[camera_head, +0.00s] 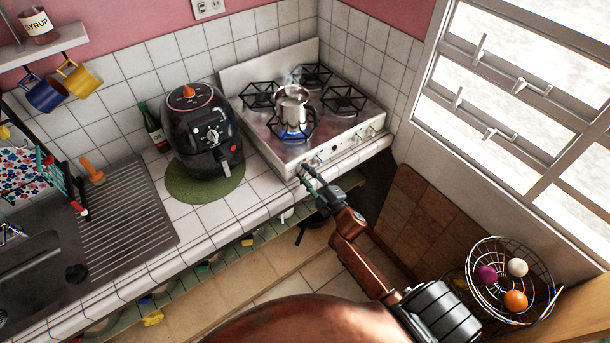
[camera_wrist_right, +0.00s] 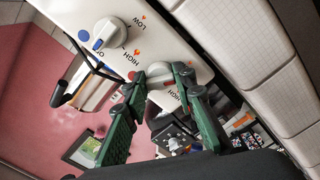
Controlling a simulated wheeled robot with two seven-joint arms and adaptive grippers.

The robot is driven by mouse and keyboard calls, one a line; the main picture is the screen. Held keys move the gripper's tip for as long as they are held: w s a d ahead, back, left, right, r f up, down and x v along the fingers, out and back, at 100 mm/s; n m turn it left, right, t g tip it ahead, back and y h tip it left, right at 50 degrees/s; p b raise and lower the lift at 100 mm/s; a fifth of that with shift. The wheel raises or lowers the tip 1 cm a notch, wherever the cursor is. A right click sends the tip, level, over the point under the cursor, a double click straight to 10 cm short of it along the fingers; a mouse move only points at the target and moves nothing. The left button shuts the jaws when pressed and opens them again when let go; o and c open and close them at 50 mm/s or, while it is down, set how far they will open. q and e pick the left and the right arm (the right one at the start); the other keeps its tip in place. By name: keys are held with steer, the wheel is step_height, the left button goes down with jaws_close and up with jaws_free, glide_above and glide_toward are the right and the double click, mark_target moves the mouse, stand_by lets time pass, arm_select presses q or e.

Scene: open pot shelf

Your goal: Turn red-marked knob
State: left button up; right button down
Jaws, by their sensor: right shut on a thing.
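The stove (camera_head: 290,160) has a row of knobs along its front panel. My right gripper (camera_head: 303,170) is at the left end of this panel. In the right wrist view, the green fingers of my right gripper (camera_wrist_right: 165,82) are shut on a pale knob (camera_wrist_right: 160,98), one finger on each side. Red shows on and beside this knob, which the fingers partly hide. A second white knob (camera_wrist_right: 103,32) with a blue mark is beside it, apart from the fingers. My left gripper is not in view.
A steaming metal pot (camera_head: 292,108) stands on a burner with a blue flame. A black air fryer (camera_head: 203,130) stands on a green mat (camera_head: 190,188) left of the stove. A wire basket (camera_head: 538,290) with round items is at lower right.

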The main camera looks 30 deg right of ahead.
steer(key=shift+n, duration=0.3)
steer(key=c, duration=1.6)
jaws_free()
steer(key=shift+s, duration=0.35)
steer(key=s, duration=1.1)
steer(key=shift+d, duration=0.45)
steer(key=shift+s, duration=0.1)
